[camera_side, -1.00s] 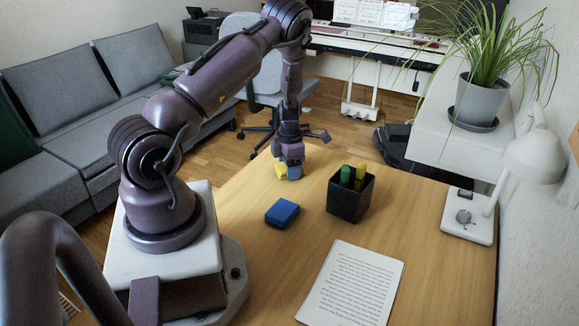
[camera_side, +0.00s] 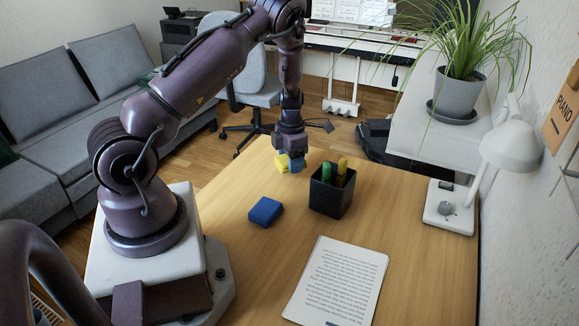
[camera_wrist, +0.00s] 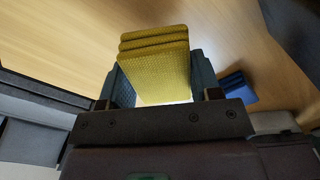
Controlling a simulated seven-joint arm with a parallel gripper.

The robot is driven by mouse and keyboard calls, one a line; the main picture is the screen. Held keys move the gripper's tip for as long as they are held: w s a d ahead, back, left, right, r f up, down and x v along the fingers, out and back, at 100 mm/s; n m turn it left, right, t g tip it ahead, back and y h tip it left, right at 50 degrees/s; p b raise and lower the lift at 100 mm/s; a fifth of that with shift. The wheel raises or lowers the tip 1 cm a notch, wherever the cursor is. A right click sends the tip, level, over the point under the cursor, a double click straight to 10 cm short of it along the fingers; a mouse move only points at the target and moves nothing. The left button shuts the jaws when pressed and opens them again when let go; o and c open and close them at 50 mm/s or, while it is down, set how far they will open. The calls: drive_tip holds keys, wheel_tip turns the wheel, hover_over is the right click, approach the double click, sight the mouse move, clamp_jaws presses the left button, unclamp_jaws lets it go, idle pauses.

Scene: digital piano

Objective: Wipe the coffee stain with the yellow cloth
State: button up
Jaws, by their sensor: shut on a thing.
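The yellow cloth (camera_wrist: 158,68) is a folded, textured pad between the two fingers of my gripper (camera_wrist: 155,90) in the wrist view. In the side view my gripper (camera_side: 289,158) points down at the far edge of the desk, shut on the yellow cloth (camera_side: 281,162). The cloth is low over the desk top; I cannot tell whether it touches. No coffee stain can be made out in either view.
A blue folded cloth or pad (camera_side: 265,211) lies on the wooden desk (camera_side: 230,262). A black pen cup (camera_side: 331,196) with markers stands right of my gripper. A printed sheet (camera_side: 337,283) lies in front, and a white lamp (camera_side: 450,205) stands at the right.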

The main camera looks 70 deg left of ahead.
drive_tip(key=shift+r, duration=2.2)
